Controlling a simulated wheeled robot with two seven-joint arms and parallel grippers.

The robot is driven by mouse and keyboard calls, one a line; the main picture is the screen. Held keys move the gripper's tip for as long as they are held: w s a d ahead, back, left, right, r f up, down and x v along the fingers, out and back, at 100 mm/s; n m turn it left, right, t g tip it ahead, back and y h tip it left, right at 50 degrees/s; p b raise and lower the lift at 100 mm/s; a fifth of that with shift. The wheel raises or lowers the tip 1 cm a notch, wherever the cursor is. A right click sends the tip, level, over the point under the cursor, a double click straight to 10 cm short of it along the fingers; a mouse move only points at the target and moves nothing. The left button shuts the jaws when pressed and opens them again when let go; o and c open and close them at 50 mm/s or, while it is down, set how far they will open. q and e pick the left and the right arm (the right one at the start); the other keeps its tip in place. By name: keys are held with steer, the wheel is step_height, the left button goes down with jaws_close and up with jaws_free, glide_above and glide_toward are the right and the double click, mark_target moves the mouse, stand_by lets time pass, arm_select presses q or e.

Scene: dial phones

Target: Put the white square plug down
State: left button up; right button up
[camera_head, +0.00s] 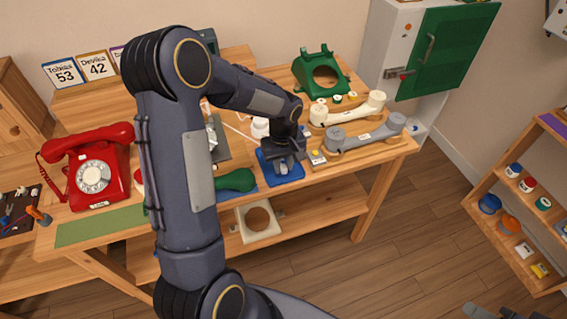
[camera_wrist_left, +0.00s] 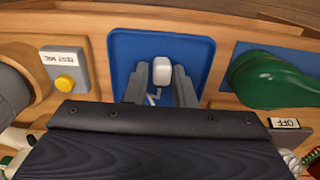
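The white square plug (camera_wrist_left: 162,70) is at the blue tray (camera_wrist_left: 120,45), between the fingertips of my left gripper (camera_wrist_left: 161,76) in the left wrist view. A narrow gap seems to show between the plug and the fingers, so the gripper looks slightly open around it. A short pale piece, maybe cord or prongs, shows below the plug. In the head view my left gripper (camera_head: 282,168) points down over the blue tray (camera_head: 293,177) near the table's front edge; the plug is hidden there. My right gripper (camera_head: 502,313) shows only partly at the bottom right edge.
A green handset (camera_wrist_left: 268,80) lies right of the tray in the wrist view; a yellow-button tester (camera_wrist_left: 66,82) stands left. Grey (camera_head: 365,135) and cream (camera_head: 348,108) handsets lie on the right of the table. A red phone (camera_head: 90,165) stands at the left.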

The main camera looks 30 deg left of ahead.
mark_target(283, 165)
arm_select(q)
steer(key=shift+o, duration=1.2)
step_height(283, 165, up, 12)
steer(key=s+d+r+m+t+h, duration=0.2)
steer(key=s+d+m, duration=0.2)
steer(key=s, duration=0.7)
steer(key=s+d+r+m+t+h, duration=0.1)
steer(key=s+d+r+m+t, duration=0.1)
steer(key=s, duration=0.9)
steer(key=shift+s+d+r+m+t+h+p, duration=0.2)
steer(key=shift+d+r+m+t+h+p, duration=0.15)
steer(key=shift+d+m+t, duration=0.7)
steer(key=shift+a+g, duration=0.25)
